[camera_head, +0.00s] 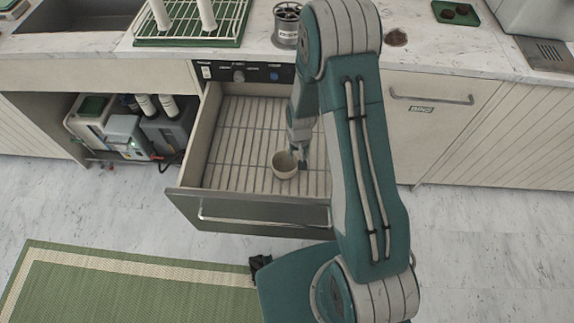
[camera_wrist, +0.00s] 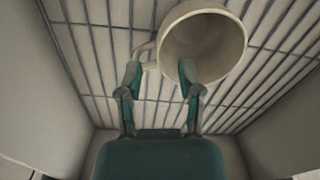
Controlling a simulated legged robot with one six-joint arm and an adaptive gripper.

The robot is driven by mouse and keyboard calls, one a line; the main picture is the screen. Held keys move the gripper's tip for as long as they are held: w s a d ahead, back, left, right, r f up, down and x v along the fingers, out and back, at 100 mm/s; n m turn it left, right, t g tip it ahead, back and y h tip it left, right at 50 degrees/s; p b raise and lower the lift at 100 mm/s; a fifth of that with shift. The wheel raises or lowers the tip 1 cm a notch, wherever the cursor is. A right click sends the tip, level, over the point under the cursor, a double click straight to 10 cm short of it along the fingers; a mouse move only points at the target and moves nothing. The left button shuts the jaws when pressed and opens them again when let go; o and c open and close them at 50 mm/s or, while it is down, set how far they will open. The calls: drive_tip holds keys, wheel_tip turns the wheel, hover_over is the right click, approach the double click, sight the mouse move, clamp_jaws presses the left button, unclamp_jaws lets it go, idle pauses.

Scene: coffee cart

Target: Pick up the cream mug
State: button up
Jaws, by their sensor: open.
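The cream mug (camera_head: 285,165) stands in the open drawer, on its slatted floor. In the wrist view the mug (camera_wrist: 234,45) is at the top, seen into its mouth, with its handle (camera_wrist: 146,54) on the left side. My gripper (camera_wrist: 160,76) is open, its two fingers pointing towards the mug. The left fingertip is beside the handle and the right fingertip overlaps the mug's near rim. I cannot tell whether either finger touches it. In the head view my gripper (camera_head: 301,160) reaches down into the drawer at the mug's right, partly hidden by my arm.
The pulled-out drawer (camera_head: 240,209) has walls around the mug; its floor is otherwise clear where seen. A green dish rack (camera_head: 188,42) and a metal canister (camera_head: 286,38) stand on the counter above. A green rug (camera_head: 130,290) lies on the floor.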

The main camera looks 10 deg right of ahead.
sight(290, 165)
wheel_tip(290, 165, down, 5)
drive_tip(key=shift+f, duration=0.1)
idle(0.3)
clamp_jaws()
